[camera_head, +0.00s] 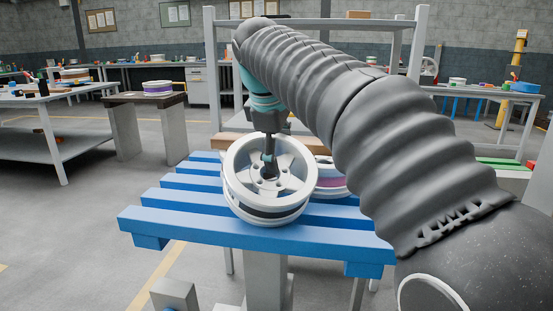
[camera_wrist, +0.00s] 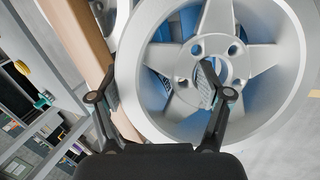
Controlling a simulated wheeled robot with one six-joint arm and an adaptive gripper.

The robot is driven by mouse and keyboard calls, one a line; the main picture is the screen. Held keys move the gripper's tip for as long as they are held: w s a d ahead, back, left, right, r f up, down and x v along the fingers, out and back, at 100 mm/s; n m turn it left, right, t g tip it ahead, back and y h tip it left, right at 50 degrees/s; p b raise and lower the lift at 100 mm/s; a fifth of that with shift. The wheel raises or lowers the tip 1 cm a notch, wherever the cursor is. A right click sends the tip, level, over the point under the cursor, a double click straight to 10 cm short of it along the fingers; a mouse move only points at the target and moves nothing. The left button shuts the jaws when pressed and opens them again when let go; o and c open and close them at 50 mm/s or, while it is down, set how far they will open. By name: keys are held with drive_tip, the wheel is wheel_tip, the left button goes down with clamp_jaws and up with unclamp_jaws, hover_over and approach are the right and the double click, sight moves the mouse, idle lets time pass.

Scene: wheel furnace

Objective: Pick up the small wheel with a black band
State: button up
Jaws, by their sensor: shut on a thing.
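The small wheel with a black band (camera_head: 262,212) is silver-white with a spoked face. In the head view it is at the centre, above the blue slatted table (camera_head: 195,230), its face tilted toward the camera. My gripper (camera_head: 269,165) reaches down to it from above and is shut on it. In the wrist view the wheel (camera_wrist: 285,70) fills the right side. My gripper (camera_wrist: 160,85) has one finger by the outer rim and the other over the hub. I cannot tell whether the wheel still touches the slats.
A wheel with a purple band (camera_head: 331,183) is right behind, partly hidden by the held wheel and my arm. A wooden beam (camera_head: 232,143) lies at the table's back edge. Another purple-banded wheel (camera_head: 157,88) sits on a side stand at left. Grey floor is free at front left.

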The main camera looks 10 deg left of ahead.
wheel_tip(320, 180, up, 4)
drive_tip(key=shift+f+p, duration=0.1)
drive_tip(key=shift+p, duration=0.6)
drive_tip(key=d+r+p, duration=0.1)
drive_tip(key=d+r, duration=0.5)
drive_tip(key=d, duration=0.5)
drive_tip(key=shift+s+r, duration=0.25)
drive_tip(key=shift+r, duration=0.1)
drive_tip(key=shift+d+r, duration=0.2)
drive_tip(key=shift+d, duration=0.15)
drive_tip(key=shift+s, duration=0.1)
